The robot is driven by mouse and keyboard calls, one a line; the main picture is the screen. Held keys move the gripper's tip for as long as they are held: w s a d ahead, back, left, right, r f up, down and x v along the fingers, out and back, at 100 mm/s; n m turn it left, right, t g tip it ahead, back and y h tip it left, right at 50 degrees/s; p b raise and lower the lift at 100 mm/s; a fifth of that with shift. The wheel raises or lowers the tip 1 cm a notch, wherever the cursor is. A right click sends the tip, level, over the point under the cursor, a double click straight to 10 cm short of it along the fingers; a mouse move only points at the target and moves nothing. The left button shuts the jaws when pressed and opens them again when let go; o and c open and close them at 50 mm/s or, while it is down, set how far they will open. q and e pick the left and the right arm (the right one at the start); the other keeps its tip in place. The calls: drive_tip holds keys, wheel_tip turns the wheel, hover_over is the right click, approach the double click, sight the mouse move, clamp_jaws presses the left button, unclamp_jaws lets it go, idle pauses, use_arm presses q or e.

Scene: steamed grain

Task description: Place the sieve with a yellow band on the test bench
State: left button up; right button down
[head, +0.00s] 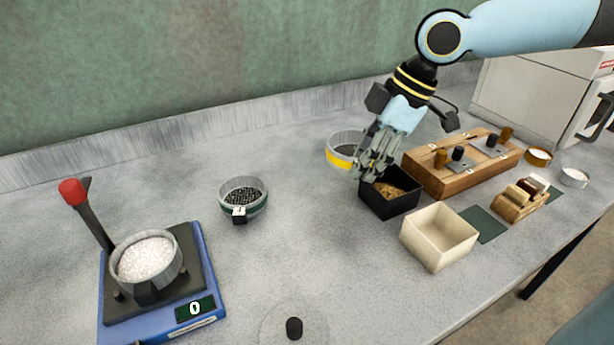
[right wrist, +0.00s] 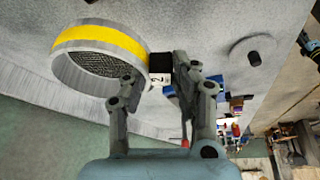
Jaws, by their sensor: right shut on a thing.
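The sieve with a yellow band (head: 341,157) is a round metal ring with a mesh floor, at the middle right of the head view. In the right wrist view the sieve (right wrist: 98,43) shows its yellow band and a dark tab (right wrist: 161,68) with a white label marked 2. My right gripper (head: 366,168) is beside the sieve's right side, its fingers (right wrist: 158,76) shut on that tab. Whether the sieve touches the grey bench top (head: 300,185) is hard to tell. My left gripper is not in view.
A black box (head: 378,207) with grain stands just below my right gripper, with a cream box (head: 430,252) and a wooden rack (head: 440,182) nearby. A green-banded sieve (head: 246,209) and a blue scale (head: 180,328) reading 0 are left. The bench between is clear.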

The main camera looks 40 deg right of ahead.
sight(340, 165)
drive_tip(key=w+f+b, duration=0.1)
drive_tip(key=w+b, duration=0.1)
drive_tip(key=w+a+f+b, duration=0.1)
drive_tip(key=w+f, duration=0.1)
drive_tip(key=shift+w+b, duration=0.2)
drive_tip(key=shift+b, duration=0.15)
drive_tip(key=w+f, duration=0.1)
drive_tip(key=w, duration=0.1)
drive_tip(key=w+a+f, duration=0.1)
drive_tip(key=w, duration=0.1)
drive_tip(key=w+f, duration=0.2)
drive_tip(key=w, duration=0.1)
drive_tip(key=shift+a+f+b, duration=0.1)
drive_tip(key=shift+a+b, duration=0.2)
drive_tip(key=shift+b, duration=0.1)
drive_tip(key=shift+s+f, duration=0.1)
drive_tip(key=shift+f, duration=1.9)
drive_tip(key=shift+f, duration=0.1)
drive_tip(key=c, duration=1.1)
unclamp_jaws()
drive_tip(key=shift+o, duration=0.2)
